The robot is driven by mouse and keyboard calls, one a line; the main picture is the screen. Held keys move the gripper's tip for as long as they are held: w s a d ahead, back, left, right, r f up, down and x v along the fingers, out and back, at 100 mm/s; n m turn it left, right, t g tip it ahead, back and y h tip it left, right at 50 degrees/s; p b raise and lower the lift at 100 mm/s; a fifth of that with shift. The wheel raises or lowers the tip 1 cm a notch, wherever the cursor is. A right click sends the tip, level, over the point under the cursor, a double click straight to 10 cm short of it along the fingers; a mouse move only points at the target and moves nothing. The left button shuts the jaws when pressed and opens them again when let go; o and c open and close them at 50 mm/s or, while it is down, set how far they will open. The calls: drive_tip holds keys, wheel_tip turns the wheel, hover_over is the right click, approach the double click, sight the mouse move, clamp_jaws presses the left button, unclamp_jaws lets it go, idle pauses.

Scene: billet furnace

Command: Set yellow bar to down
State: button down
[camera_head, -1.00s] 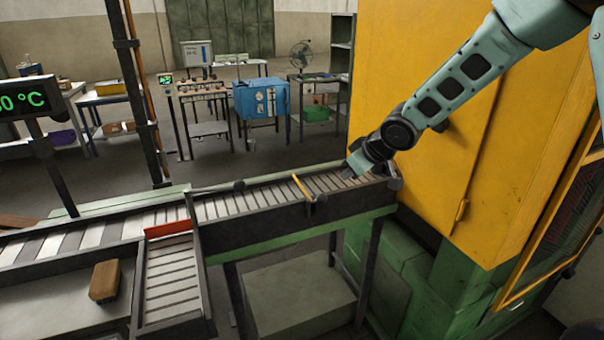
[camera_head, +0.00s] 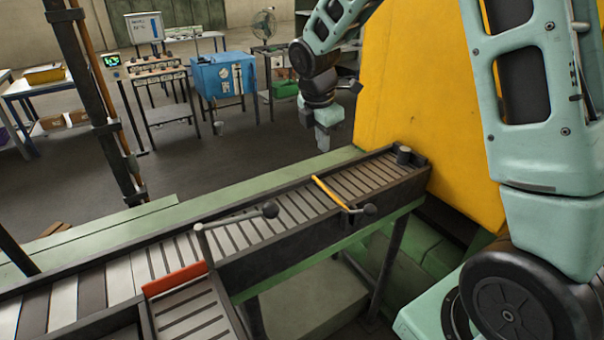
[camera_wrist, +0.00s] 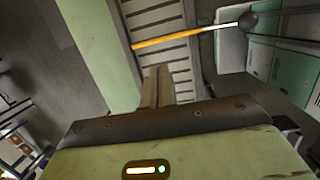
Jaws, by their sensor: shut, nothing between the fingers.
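The yellow bar (camera_head: 329,192) lies across the slatted conveyor (camera_head: 285,207), with a black ball knob (camera_head: 369,210) at its near edge. The bar also shows in the wrist view (camera_wrist: 165,42), its knob (camera_wrist: 249,21) to the right. My gripper (camera_head: 323,146) points down beyond the conveyor's far side, apart from the bar. In the wrist view, my shut, empty fingers (camera_wrist: 157,84) point toward the conveyor slats, just below the bar in the picture. The exact gap in height cannot be told.
A red bar (camera_head: 175,279) lies at the side-track junction. The yellow cabinet (camera_head: 425,100) stands at the right. A dark post (camera_head: 95,100) rises at the left.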

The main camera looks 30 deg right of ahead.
drive_tip(key=p, duration=0.5)
approach(327, 189)
drive_tip(key=x, duration=0.6)
drive_tip(key=shift+d+f, duration=0.1)
drive_tip(key=shift+f, duration=0.35)
